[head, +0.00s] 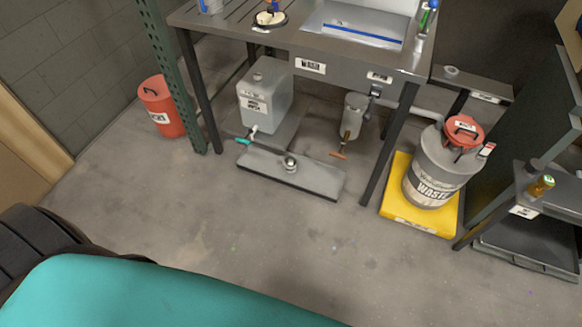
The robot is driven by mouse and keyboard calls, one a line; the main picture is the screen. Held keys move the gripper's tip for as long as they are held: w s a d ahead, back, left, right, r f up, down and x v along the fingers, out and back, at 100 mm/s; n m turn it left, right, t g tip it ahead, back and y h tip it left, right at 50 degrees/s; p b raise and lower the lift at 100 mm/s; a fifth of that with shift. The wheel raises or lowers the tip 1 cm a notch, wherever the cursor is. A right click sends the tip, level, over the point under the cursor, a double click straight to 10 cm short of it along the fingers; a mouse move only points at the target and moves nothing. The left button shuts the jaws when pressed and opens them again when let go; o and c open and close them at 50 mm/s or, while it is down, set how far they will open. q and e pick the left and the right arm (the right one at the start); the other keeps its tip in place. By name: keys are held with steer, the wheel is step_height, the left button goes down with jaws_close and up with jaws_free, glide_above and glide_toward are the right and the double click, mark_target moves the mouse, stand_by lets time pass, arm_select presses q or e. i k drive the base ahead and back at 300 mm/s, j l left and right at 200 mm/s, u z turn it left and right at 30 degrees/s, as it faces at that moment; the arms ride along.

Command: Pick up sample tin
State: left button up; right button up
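I cannot tell for certain which thing is the sample tin. A small round pale, tin-like object (451,71) sits on the narrow side shelf at the right end of the sink bench. A small round metal piece (290,163) is on the low grey platform under the bench. Neither of my grippers is in view, and nothing is seen being held.
The metal sink bench (262,37) stands at the back on dark legs. Under it is a grey labelled container (266,98). A red bin (161,106) stands left. A waste drum (440,166) stands on a yellow base (398,203). The floor in front is clear.

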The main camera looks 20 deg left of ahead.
mark_target(290, 162)
steer(key=i+l+u, duration=0.15)
steer(key=i, duration=0.3)
steer(key=i+l+u, duration=0.2)
steer(key=i, duration=0.3)
